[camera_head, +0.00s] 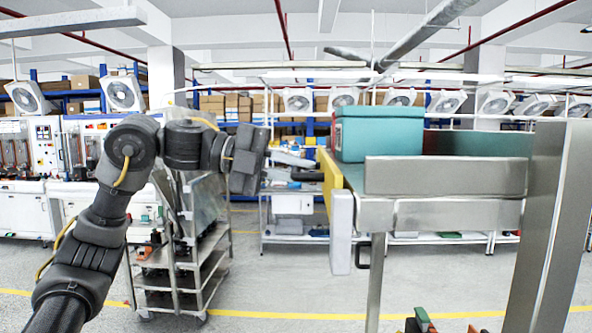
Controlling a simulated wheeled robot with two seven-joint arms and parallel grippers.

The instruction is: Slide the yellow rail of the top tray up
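The yellow rail (329,178) stands at the left end of the top tray (455,214), a metal-framed tray on the right. A teal box (380,135) sits on the tray just behind and right of the rail. My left arm comes in from the left, and its dark gripper (312,178) points right, with its fingertips close to the rail's left side. I cannot tell whether they touch it or how far apart the fingers are. My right gripper is not in view.
A wide metal post (547,220) stands at the right. A white block (341,232) hangs below the rail, beside a dark handle (363,255). A metal shelf cart (185,270) stands behind my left arm. Open floor lies between the cart and the tray.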

